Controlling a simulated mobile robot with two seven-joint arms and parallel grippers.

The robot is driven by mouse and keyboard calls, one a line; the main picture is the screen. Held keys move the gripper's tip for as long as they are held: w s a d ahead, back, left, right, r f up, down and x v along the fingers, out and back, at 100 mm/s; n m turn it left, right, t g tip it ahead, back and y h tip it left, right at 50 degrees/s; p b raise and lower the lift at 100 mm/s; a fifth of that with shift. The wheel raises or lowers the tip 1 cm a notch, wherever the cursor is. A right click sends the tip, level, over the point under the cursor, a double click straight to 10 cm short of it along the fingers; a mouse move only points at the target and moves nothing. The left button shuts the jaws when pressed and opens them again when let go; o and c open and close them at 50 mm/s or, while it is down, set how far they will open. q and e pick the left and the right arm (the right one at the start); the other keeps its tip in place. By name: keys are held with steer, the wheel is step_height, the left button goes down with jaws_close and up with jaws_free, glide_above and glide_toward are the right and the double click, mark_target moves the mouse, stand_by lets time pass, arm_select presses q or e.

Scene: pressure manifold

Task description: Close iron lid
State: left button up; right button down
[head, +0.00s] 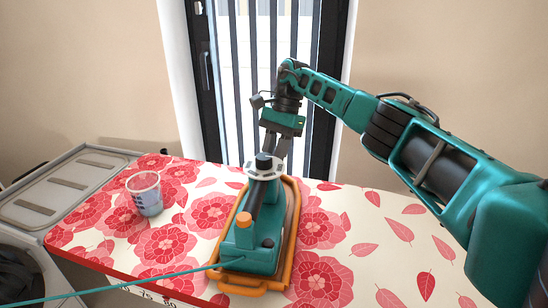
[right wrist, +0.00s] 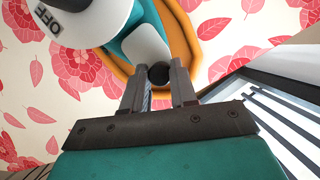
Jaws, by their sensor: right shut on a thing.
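The teal iron (head: 250,246) stands in an orange frame (head: 291,232) on the table. It has a black handle, an orange knob (head: 244,219) and a white dial (head: 264,173) with a black cap. In the right wrist view the dial (right wrist: 93,22) reads OFF. A light grey flap, seemingly the lid (right wrist: 146,43), ends at a small dark round knob (right wrist: 159,72). My right gripper (right wrist: 161,82) is shut on that knob. In the head view my right gripper (head: 274,160) is behind the dial, which hides its fingertips. My left gripper is not in view.
A clear measuring cup (head: 145,196) stands on the floral table (head: 398,268) left of the iron. A teal cord (head: 120,284) runs from the iron to the lower left. A grey panelled surface (head: 62,190) lies at far left. A barred window is behind. The table's right side is clear.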

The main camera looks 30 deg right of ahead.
steer(key=c, duration=1.2)
jaws_free()
steer(key=o, duration=0.3)
steer(key=shift+r, duration=0.15)
